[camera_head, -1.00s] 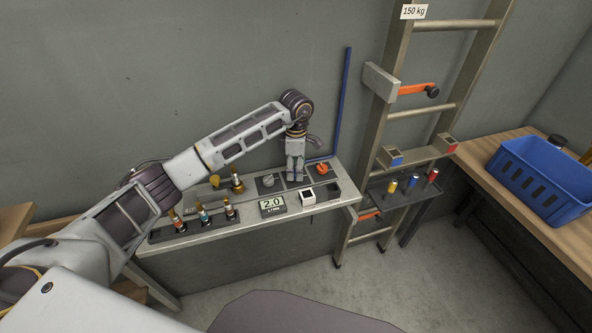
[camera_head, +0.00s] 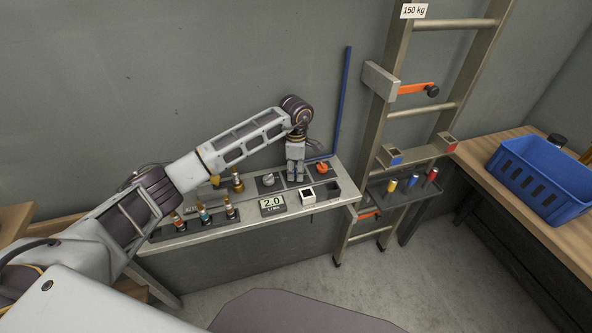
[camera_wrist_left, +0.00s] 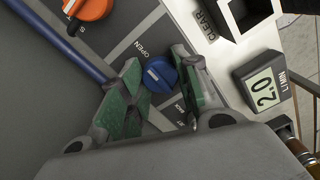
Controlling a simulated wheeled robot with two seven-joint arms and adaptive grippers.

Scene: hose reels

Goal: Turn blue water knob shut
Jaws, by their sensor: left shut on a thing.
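The blue water knob (camera_wrist_left: 159,74) sits on a dark panel in the left wrist view, between labels, one of which reads OPEN. My left gripper (camera_wrist_left: 157,64) is shut on it, with a green-padded finger on either side. In the head view my left gripper (camera_head: 295,177) points down onto the panel on the wall shelf and hides the knob. My right gripper is not in view.
A grey knob (camera_head: 268,180) and an orange knob (camera_head: 322,167) flank the gripper closely. A blue pipe (camera_head: 342,105) rises behind. Several brass fittings (camera_head: 203,215) stand left on the shelf. A ladder (camera_head: 376,125) and a blue crate (camera_head: 538,180) are to the right.

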